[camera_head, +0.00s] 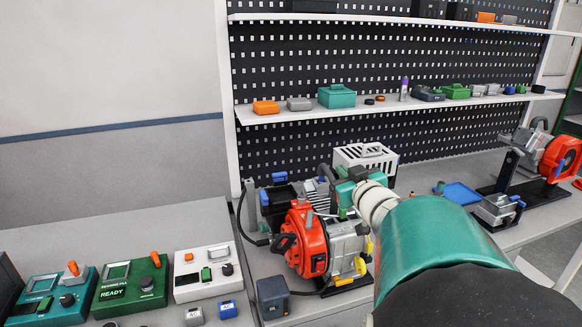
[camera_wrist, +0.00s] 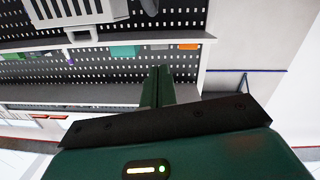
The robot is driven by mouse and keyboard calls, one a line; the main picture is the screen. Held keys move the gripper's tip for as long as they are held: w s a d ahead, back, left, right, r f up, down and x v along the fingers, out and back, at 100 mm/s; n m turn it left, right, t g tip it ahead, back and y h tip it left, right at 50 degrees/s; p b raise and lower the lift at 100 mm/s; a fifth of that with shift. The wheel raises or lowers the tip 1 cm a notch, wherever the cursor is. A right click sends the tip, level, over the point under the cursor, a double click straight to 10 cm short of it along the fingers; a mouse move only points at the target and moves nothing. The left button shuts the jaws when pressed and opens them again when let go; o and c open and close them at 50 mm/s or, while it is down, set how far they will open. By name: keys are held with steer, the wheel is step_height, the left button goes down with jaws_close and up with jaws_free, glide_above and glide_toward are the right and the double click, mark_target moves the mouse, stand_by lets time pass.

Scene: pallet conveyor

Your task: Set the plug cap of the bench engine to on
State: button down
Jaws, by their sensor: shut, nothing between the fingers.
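The bench engine (camera_head: 312,243), red and grey with yellow parts low on its right, stands on the bench in the head view. My gripper (camera_head: 343,211) is at the top of the engine, with its green fingers pointing down by the grey finned part. I cannot tell whether it touches the engine. In the wrist view my gripper (camera_wrist: 160,78) shows two fingers together, with nothing between them. A dark curved lead (camera_head: 325,172) shows beside the gripper. I cannot make out the plug cap or its setting; my gripper and arm may cover it.
A white vented box (camera_head: 365,155) stands close behind my gripper. A dark grey box (camera_head: 272,297) is at the bench front. Control boxes, including a white one (camera_head: 206,271), stand at left. A second red engine (camera_head: 560,157) is at far right. A shelf (camera_head: 300,112) hangs behind.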

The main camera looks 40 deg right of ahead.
glide_above(326, 170)
steer(key=a+v, duration=0.1)
steer(key=v, duration=0.2)
steer(key=f, duration=0.3)
steer(key=shift+s+d+f, duration=0.1)
steer(key=shift+d+f, duration=0.25)
steer(key=shift+d, duration=0.05)
steer(key=shift+d+f, duration=0.1)
steer(key=shift+f, duration=0.5)
steer(key=shift+w+f, duration=0.25)
steer(key=shift+w, duration=0.05)
steer(key=shift+w+d+f+g+y, duration=0.2)
steer(key=shift+w+f+g+y, duration=0.1)
steer(key=shift+f+g, duration=0.2)
